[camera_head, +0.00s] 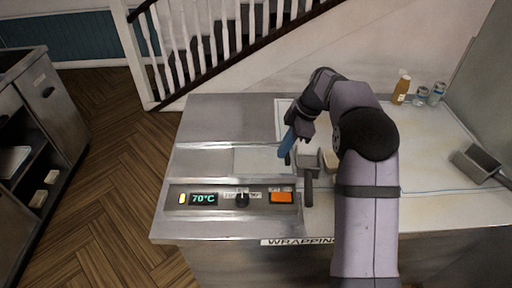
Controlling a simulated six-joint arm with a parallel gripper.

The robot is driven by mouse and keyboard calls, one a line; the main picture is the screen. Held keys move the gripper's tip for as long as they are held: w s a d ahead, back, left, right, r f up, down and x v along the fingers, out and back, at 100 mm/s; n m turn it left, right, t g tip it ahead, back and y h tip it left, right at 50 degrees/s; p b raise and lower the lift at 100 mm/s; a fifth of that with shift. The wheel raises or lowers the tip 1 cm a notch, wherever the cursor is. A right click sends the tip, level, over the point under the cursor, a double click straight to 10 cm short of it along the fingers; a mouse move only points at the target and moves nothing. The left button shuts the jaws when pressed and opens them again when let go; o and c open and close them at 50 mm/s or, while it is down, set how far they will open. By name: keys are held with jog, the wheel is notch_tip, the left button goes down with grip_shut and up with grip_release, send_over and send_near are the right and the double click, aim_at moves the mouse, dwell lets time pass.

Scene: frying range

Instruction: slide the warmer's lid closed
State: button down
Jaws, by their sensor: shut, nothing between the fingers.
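The warmer (176,190) is a steel unit set in the counter. Its front panel has a 70°C display (204,198), a dark knob (242,200) and an orange switch (281,197). Behind the panel lie a flat steel surface (200,161) and a paler rectangle (257,160). I cannot tell which of these is the lid or how far it is open. My gripper (287,147), with blue fingers, points down at the right end of the pale rectangle. It is shut and empty; contact cannot be told. A dark upright handle-like part (308,187) stands just right of the panel.
My arm hides much of the counter's right half. A pale beige block (329,160) sits beside the arm. A sauce bottle (401,90) and two small jars (421,96) stand at the back right. A metal scoop or basket (475,163) lies far right. The counter's back left is clear.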

aim_at(265, 160)
jog(key=a, duration=0.4)
jog(key=b+v, duration=0.2)
jog(key=v, duration=0.8)
jog(key=s+d+f+m+h, duration=0.1)
jog(key=s+d+f+m, duration=0.1)
jog(key=s+f+m, duration=0.3)
jog(key=s+d+f+m+h, duration=0.1)
jog(key=s+f+m, duration=0.4)
jog(key=s, duration=0.9)
jog(key=s+d+f+m+h, duration=0.1)
jog(key=s+d+f+m, duration=0.2)
jog(key=s+f+m, duration=0.2)
jog(key=s+m, duration=0.3)
jog(key=s, duration=0.2)
jog(key=shift+s+h, duration=0.15)
jog(key=shift+h, duration=0.25)
jog(key=shift+d+f, duration=0.1)
